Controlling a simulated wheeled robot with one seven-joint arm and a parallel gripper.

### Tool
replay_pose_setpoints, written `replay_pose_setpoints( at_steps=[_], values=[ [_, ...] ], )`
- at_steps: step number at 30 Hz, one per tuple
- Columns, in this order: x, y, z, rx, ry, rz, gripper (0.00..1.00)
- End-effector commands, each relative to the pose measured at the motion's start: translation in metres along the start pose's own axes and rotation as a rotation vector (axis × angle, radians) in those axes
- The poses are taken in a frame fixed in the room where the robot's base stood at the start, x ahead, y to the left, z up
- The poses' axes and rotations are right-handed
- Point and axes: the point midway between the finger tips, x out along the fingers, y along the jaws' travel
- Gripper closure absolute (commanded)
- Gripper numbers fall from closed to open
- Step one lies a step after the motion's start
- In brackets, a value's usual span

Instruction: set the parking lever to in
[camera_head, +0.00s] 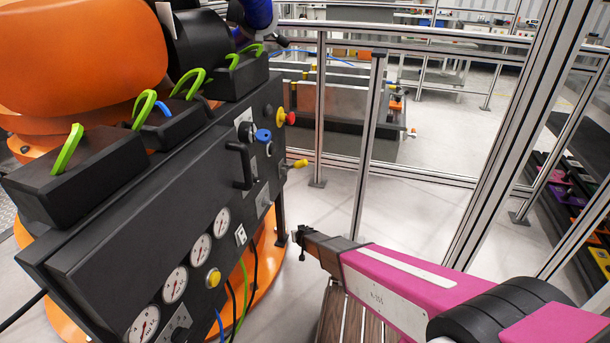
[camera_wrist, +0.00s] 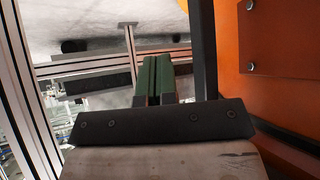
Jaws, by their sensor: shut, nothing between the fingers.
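The drive unit's black panel (camera_head: 170,215) fills the left of the head view. A yellow-tipped lever (camera_head: 298,163) sticks out to the right from its far end. A blue knob (camera_head: 263,135) and a red and yellow knob (camera_head: 285,117) sit above it. No label is readable, so I cannot tell for sure which control is the parking lever. My gripper (camera_head: 297,236) is right of the panel, below the yellow-tipped lever and apart from it. In the wrist view its two green-grey fingers (camera_wrist: 157,78) lie together, shut and empty. The lever is not recognisable there.
A black handle (camera_head: 240,165), several gauges (camera_head: 174,284) and a yellow button (camera_head: 213,278) are on the panel. Cables hang below it. Metal fence posts (camera_head: 368,145) stand behind my arm. An orange surface (camera_wrist: 280,80) is close on the right in the wrist view.

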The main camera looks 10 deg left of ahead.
Motion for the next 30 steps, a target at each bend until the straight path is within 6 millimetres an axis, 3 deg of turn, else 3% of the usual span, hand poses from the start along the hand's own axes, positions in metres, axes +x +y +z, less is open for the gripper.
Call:
replay_pose_setpoints(
  at_steps=[6, 11, 15, 21, 25, 30],
  values=[
    [-0.016, -0.038, -0.03, 0.648, 0.121, -0.37, 1.0],
    [-0.041, -0.042, -0.068, 1.106, 0.223, -0.655, 1.0],
    [-0.071, -0.025, -0.102, 1.469, 0.331, -0.929, 1.0],
    [-0.117, 0.018, -0.132, 1.837, 0.498, -1.328, 1.0],
    [-0.138, 0.041, -0.138, 1.944, 0.578, -1.512, 1.0],
    [-0.148, 0.053, -0.141, 1.986, 0.621, -1.611, 1.0]
  ],
)
